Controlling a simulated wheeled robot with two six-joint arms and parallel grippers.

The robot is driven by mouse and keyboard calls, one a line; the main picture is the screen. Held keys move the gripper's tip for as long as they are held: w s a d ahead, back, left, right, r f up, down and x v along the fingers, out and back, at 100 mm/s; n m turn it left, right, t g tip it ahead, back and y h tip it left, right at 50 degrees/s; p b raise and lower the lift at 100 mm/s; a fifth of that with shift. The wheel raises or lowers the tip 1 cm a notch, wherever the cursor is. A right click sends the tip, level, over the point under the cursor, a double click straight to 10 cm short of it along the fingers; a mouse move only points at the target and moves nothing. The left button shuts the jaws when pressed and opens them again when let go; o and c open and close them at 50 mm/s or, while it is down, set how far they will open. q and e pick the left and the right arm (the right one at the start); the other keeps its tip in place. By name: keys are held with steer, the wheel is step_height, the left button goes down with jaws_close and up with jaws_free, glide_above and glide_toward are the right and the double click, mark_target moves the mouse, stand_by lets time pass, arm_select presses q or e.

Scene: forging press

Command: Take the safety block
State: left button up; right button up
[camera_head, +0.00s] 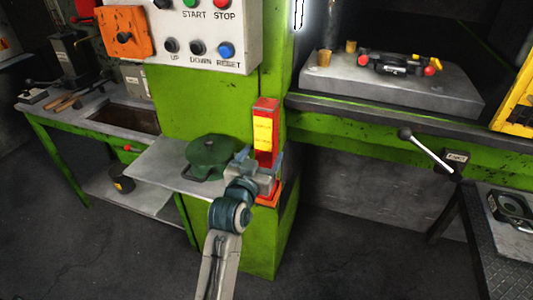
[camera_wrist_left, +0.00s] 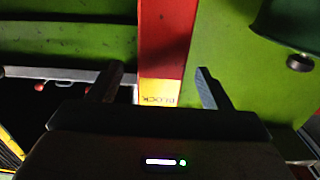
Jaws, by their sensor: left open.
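The safety block (camera_head: 265,120) is a tall red bar with a yellow labelled middle. It stands upright against the green press column, in a red holder low down. My left gripper (camera_head: 262,168) is at the block's lower part in the head view, and the wrist hides some of it. In the left wrist view the block (camera_wrist_left: 165,45) shows red with a yellow lettered part, between the two spread fingers of my left gripper (camera_wrist_left: 158,88). My right gripper is not in view.
A dark green round object (camera_head: 210,157) sits on a grey shelf (camera_head: 160,165) just left of my left gripper. A control box (camera_head: 205,30) hangs above. A press bed (camera_head: 390,90) with a lever (camera_head: 425,150) is at right. A workbench (camera_head: 90,115) stands at left.

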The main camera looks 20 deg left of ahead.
arm_select(q)
steer(key=shift+w, duration=0.75)
steer(key=w+p, duration=0.2)
steer(key=w, duration=0.2)
steer(key=shift+w, duration=0.5)
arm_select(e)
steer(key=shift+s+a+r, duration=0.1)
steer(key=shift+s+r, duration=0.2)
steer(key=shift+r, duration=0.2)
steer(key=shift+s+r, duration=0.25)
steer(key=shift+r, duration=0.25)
arm_select(q)
steer(key=shift+c, duration=0.2)
steer(key=c, duration=0.4)
jaws_close()
steer(key=shift+r, duration=0.1)
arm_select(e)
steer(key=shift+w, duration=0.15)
